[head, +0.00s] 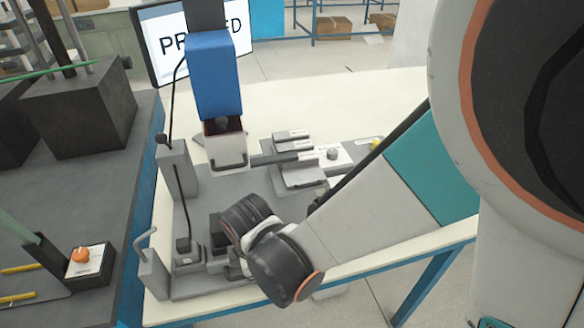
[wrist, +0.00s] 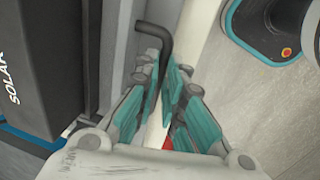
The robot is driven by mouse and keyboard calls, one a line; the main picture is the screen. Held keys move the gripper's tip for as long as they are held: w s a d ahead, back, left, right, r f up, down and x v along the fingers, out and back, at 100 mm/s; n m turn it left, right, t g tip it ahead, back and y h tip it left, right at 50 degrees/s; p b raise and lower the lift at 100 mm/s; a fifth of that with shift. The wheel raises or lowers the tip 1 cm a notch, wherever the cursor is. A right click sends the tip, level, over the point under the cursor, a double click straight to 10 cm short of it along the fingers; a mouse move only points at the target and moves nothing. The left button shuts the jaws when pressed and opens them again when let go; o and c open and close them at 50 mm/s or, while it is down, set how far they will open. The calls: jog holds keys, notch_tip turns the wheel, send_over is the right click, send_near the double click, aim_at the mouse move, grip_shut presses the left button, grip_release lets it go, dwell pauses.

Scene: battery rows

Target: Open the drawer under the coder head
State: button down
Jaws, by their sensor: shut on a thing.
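The blue coder head (head: 218,85) stands on a post at the back of the grey fixture in the head view. Directly under it is a light grey box-like part (head: 228,161) with a dark reddish inside; I cannot tell if this is the drawer. My gripper (wrist: 168,88) shows in the wrist view with its teal fingers closed around a dark bent bar (wrist: 154,31), which looks like a handle. What the bar joins is unclear. In the head view my own wrist hides most of the gripper low on the fixture's front.
A grey post with a bent lever (head: 145,240) stands at the fixture's front left. A dark table (head: 95,185) with black boxes and an orange knob (head: 81,255) is at left. A screen (head: 165,45) is behind the coder head. The cream table (head: 310,95) is clear behind the fixture.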

jog(key=shift+s, duration=0.15)
jog(key=c, duration=1.7)
grip_release()
jog(key=shift+r, duration=0.1)
jog(key=shift+s+d+r, duration=0.1)
jog(key=shift+s+r, duration=0.1)
jog(key=shift+r, duration=1.05)
jog(key=shift+s+d+r, duration=0.1)
jog(key=shift+s+r, duration=0.15)
jog(key=shift+r, duration=1.05)
jog(key=shift+s+r, duration=0.2)
jog(key=shift+r, duration=1.05)
